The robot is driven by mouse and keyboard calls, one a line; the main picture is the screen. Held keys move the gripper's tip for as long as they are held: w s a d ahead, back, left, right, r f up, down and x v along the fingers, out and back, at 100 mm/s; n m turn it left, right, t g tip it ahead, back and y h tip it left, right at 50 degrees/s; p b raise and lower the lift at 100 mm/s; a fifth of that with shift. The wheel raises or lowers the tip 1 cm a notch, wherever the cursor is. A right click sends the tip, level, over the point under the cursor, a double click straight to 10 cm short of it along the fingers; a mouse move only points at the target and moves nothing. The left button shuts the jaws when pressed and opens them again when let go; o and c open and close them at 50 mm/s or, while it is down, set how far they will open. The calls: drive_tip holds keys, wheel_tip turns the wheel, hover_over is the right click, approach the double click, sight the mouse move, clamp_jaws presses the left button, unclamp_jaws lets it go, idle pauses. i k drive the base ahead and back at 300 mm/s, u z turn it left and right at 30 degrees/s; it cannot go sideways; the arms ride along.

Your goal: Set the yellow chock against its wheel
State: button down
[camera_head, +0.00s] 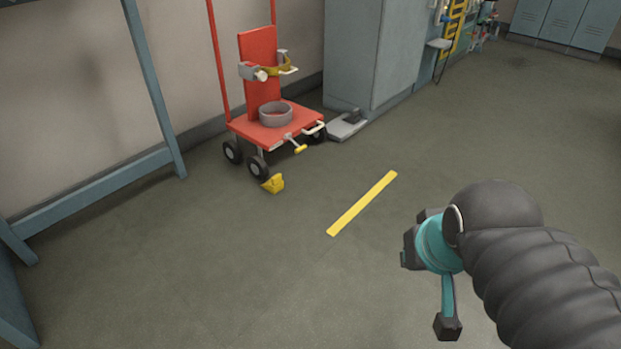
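The small yellow chock (273,184) lies on the floor just in front and to the right of the red cart's nearest black wheel (257,168). It looks very close to that wheel, but I cannot tell whether they touch. The red cart (277,113) stands upright near the wall, with a grey ring on its platform and a yellow-tipped pedal or lever low at its front. My gripper (429,291) is at the lower right, far from the chock. Its two dark fingers are spread apart, with nothing visible between them.
A yellow stripe (362,203) marks the floor between the cart and my arm. A grey cabinet (375,55) stands behind the cart, with a flat grey scale-like object (345,127) at its foot. A blue-grey frame (155,90) stands at left. The middle floor is clear.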

sight(274, 185)
drive_tip(key=z, duration=0.25)
drive_tip(key=i, duration=1.5)
drive_tip(key=u, duration=1)
drive_tip(key=i, duration=0.3)
drive_tip(key=u, duration=0.25)
